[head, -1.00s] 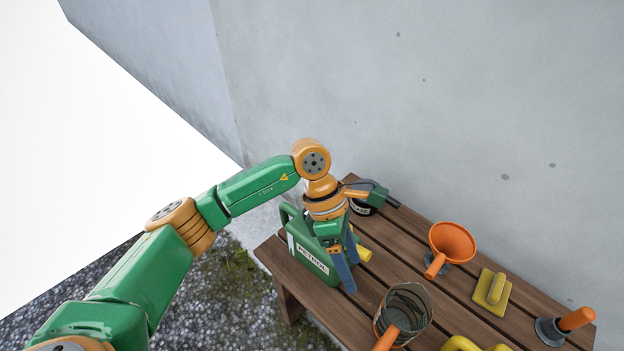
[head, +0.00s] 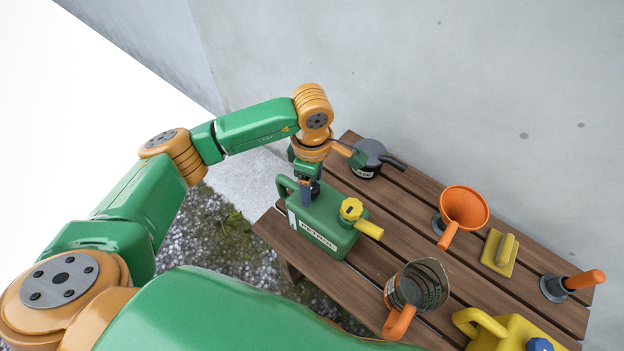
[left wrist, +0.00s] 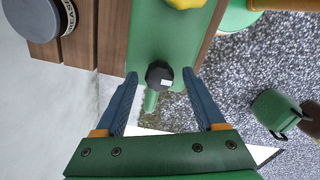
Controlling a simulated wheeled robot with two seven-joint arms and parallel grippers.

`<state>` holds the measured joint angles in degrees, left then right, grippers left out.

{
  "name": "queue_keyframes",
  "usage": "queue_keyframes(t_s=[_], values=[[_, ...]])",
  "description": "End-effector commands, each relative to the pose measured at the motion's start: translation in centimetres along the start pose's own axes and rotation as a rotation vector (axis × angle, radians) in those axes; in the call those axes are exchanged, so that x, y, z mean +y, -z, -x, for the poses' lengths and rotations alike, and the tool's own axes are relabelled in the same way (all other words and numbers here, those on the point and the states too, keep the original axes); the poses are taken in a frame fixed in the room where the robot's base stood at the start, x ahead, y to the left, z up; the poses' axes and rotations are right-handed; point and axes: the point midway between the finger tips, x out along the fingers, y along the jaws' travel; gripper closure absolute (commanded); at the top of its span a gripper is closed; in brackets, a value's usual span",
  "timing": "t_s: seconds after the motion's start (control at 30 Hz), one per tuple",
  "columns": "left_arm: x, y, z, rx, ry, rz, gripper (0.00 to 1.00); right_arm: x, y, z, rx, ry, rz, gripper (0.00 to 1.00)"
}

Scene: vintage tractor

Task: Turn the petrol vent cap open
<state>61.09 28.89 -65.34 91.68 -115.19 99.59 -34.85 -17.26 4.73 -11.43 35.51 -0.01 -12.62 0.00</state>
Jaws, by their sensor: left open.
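The green petrol can (head: 325,222) stands on the wooden bench, with a yellow cap (head: 351,208) and a yellow spout (head: 369,229) at its right end. Its small black vent cap (left wrist: 159,75) shows in the left wrist view, on the can's top near the handle. My left gripper (head: 307,192) points down over the handle end of the can. In the left wrist view its blue fingers (left wrist: 161,82) are open, one on each side of the vent cap, with visible gaps. In the head view the gripper mostly hides the vent cap. My right gripper is not in view.
The bench (head: 405,245) also holds a dark round can (head: 368,158), an orange funnel (head: 465,207), a yellow float (head: 499,252), a metal jug (head: 421,286), a plunger (head: 570,287) and a yellow can (head: 505,332). A grey wall (head: 400,70) rises behind.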

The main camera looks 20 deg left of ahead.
Motion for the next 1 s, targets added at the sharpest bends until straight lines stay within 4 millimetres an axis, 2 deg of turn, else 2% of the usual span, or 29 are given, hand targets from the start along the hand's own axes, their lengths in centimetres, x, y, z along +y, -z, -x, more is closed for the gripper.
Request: queue_keyframes(t_s=[0.2,0.47,0.77,1.0], values=[[-0.01,-0.04,-0.16,-0.001,0.000,0.000,0.29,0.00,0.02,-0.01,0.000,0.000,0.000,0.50],[-0.01,-0.04,-0.13,-0.002,0.000,0.000,0.99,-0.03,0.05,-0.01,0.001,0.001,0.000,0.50],[0.02,-0.04,-0.17,-0.002,0.000,0.026,1.00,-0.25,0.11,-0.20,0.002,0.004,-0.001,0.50],[0.01,-0.02,-0.30,-0.001,0.000,0.154,1.00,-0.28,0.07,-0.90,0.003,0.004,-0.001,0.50]])
